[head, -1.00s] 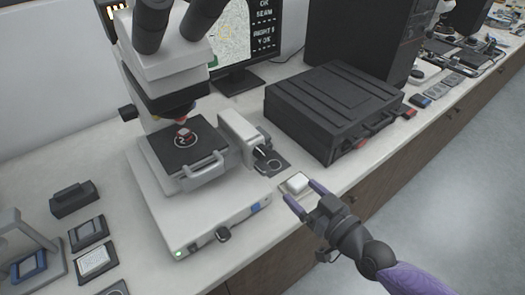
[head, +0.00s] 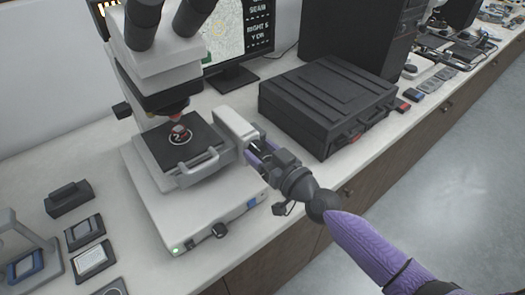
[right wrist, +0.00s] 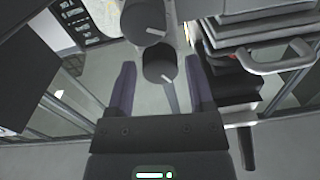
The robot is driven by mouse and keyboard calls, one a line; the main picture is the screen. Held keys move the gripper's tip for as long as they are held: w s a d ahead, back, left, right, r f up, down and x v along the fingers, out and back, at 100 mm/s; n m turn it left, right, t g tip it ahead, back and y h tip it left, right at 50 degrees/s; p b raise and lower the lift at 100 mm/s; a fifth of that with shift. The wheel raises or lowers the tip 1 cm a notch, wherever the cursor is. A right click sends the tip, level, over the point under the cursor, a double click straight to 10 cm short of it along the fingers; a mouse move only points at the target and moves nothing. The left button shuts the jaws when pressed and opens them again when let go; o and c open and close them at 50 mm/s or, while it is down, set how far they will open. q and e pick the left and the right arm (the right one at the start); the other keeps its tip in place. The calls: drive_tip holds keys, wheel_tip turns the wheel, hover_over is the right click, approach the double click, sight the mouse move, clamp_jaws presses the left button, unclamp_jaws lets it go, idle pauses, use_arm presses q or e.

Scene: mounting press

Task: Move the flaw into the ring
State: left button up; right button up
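The monitor (head: 222,35) behind shows a pale speckled picture and white text; part is hidden by the eyepieces, and I cannot make out the flaw or ring there. My right gripper (head: 257,152) is at the right side of the stage, by its knobs. In the right wrist view, two dark round knobs (right wrist: 159,62) show ahead; the gripper (right wrist: 163,88) is open, its fingers on either side of the nearer knob with gaps. My left gripper is out of view.
A black case (head: 328,103) stands close behind my right gripper. The stage's looped handle (right wrist: 280,62) shows at right in the right wrist view. Small slide holders (head: 90,260) lie at the left. The bench front edge runs below my right arm.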

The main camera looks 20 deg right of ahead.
clamp_jaws()
drive_tip(key=shift+m, duration=0.3)
drive_tip(key=m, duration=0.4)
drive_tip(key=shift+m+b, duration=0.3)
drive_tip(key=shift+b, duration=0.1)
drive_tip(key=shift+m, duration=2.3)
drive_tip(key=shift+o, duration=1.5)
unclamp_jaws()
